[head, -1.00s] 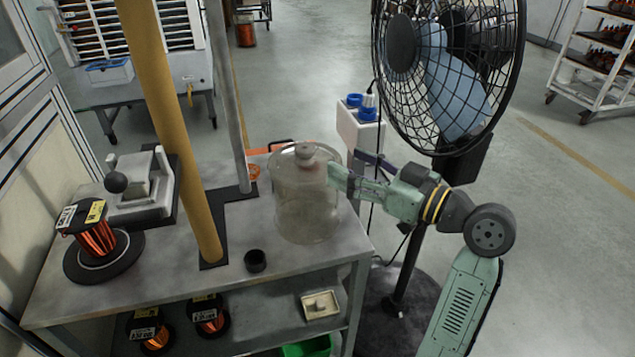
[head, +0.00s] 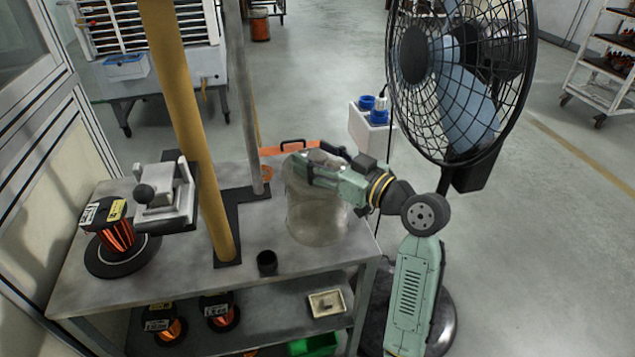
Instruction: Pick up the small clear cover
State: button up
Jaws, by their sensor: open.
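The clear cover (head: 318,218), a see-through round dome with a knob on top, stands upright on the grey workbench (head: 160,275) near its right end. My gripper (head: 303,168) reaches in from the right at the height of the cover's top. It overlaps the upper part of the cover in the picture and largely hides the knob. My gripper is open. I cannot tell whether its fingers touch the cover or straddle the knob.
A yellow post (head: 187,130) and a grey post (head: 246,100) rise from the bench left of the cover. A black cup (head: 267,263) stands in front. A copper spool (head: 117,235) is at left. A large fan (head: 462,75) stands close behind my arm.

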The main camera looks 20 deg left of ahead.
jog(key=shift+c, duration=0.2)
grip_shut()
dwell(0.6)
